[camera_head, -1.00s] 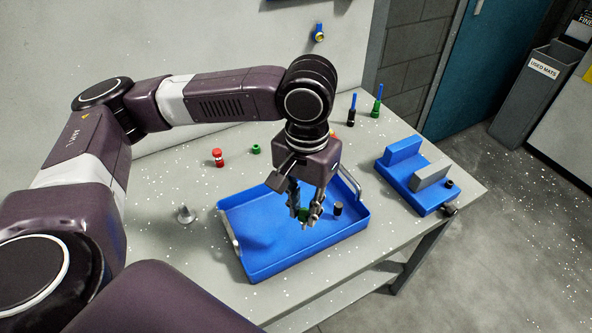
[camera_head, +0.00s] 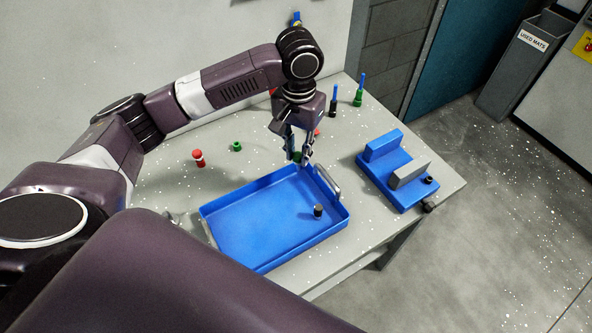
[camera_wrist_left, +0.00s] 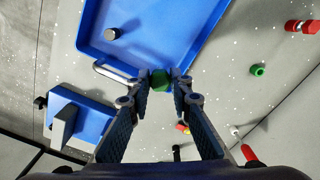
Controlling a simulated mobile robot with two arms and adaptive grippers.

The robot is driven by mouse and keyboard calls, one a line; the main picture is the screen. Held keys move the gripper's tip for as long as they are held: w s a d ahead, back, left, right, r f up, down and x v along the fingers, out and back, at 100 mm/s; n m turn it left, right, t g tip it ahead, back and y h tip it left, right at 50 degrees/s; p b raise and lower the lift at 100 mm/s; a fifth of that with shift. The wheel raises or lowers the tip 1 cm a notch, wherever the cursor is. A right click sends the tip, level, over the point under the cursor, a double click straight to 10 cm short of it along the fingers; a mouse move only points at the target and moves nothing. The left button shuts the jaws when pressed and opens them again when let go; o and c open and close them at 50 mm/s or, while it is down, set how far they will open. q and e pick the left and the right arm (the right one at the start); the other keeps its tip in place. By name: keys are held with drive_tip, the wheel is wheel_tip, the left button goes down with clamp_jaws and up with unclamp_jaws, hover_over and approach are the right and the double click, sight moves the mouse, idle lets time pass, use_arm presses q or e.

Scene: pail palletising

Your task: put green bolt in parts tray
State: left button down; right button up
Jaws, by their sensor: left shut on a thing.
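My left gripper (camera_head: 300,160) is shut on the green bolt (camera_head: 297,157). It holds the bolt at the far edge of the blue parts tray (camera_head: 207,222), near the tray's metal handle. In the left wrist view, the bolt's green head (camera_wrist_left: 161,81) shows between the fingertips (camera_wrist_left: 160,76), beside the tray rim (camera_wrist_left: 85,45). The bolt's lower part is hidden, and its height above the table is hard to tell. A black cylindrical part (camera_head: 318,210) stands inside the tray. My right gripper is not in view.
A green nut (camera_head: 237,146) and a red part (camera_head: 199,158) are on the table left of the gripper. A blue fixture with a grey block (camera_head: 408,171) is right of the tray. Two blue-topped pieces (camera_head: 333,100) stand at the back. Most of the tray floor is clear.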

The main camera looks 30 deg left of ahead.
sight(298, 166)
use_arm(q)
drive_tip(key=f, duration=0.4)
drive_tip(key=shift+s+f+p, duration=0.15)
drive_tip(key=shift+s+p, duration=0.05)
drive_tip(key=shift+p, duration=0.1)
drive_tip(key=shift+f, duration=0.3)
wheel_tip(298, 166, down, 4)
drive_tip(key=shift+r+p, duration=0.25)
drive_tip(key=shift+p, duration=0.1)
drive_tip(key=shift+f, duration=0.35)
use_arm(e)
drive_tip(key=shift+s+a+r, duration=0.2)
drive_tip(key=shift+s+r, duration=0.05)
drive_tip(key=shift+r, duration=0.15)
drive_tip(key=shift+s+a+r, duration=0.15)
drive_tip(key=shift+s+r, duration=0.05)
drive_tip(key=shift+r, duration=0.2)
use_arm(q)
drive_tip(key=shift+f, duration=0.1)
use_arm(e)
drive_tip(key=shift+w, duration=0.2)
use_arm(q)
drive_tip(key=c, duration=1.7)
unclamp_jaws()
drive_tip(key=shift+c, duration=0.2)
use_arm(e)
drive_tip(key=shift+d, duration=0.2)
